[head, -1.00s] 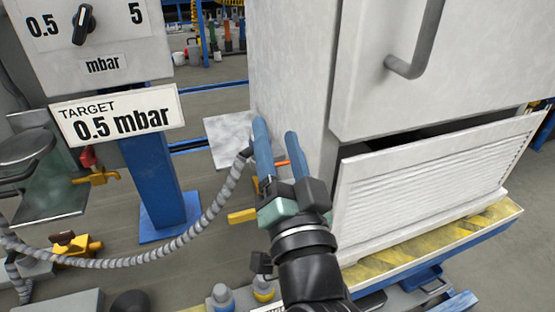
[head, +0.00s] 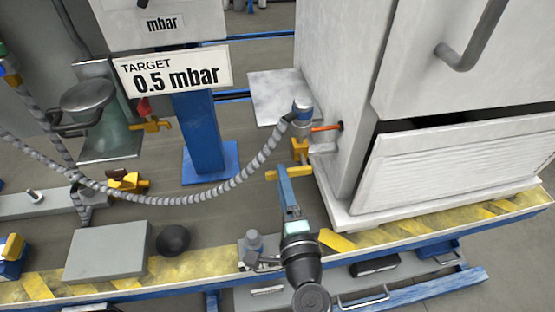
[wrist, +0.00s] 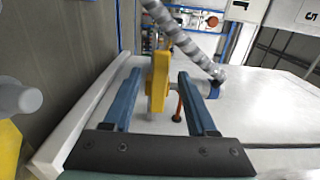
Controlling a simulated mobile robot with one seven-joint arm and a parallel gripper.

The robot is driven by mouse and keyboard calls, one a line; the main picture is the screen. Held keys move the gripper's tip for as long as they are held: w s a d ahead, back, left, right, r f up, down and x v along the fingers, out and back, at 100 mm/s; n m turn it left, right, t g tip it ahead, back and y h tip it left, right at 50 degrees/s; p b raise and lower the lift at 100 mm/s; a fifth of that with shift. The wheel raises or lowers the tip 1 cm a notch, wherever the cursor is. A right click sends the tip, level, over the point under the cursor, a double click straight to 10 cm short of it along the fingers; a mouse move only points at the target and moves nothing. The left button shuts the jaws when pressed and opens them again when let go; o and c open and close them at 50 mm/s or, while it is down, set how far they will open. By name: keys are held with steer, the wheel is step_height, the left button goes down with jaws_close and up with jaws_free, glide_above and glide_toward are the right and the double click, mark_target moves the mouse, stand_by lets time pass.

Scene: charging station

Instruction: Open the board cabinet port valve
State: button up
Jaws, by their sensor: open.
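The yellow port valve (head: 299,150) sits low on the left side of the white cabinet (head: 340,70), below the hose connector (head: 302,110). Its yellow lever (head: 272,175) sticks out sideways and is partly covered by my gripper. My gripper (head: 284,170) is at the lever, its blue fingers pointing at the valve. In the wrist view the open fingers (wrist: 158,74) stand either side of the yellow valve part (wrist: 157,95), with gaps visible on both sides. I cannot tell whether a finger touches it.
A grey ribbed hose (head: 220,188) runs from the connector to the left. An orange rod (head: 326,128) juts from the cabinet side. The lower louvred panel (head: 455,165) hangs tilted.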

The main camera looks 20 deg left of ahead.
steer(key=x, duration=0.6)
jaws_close()
stand_by(1.4)
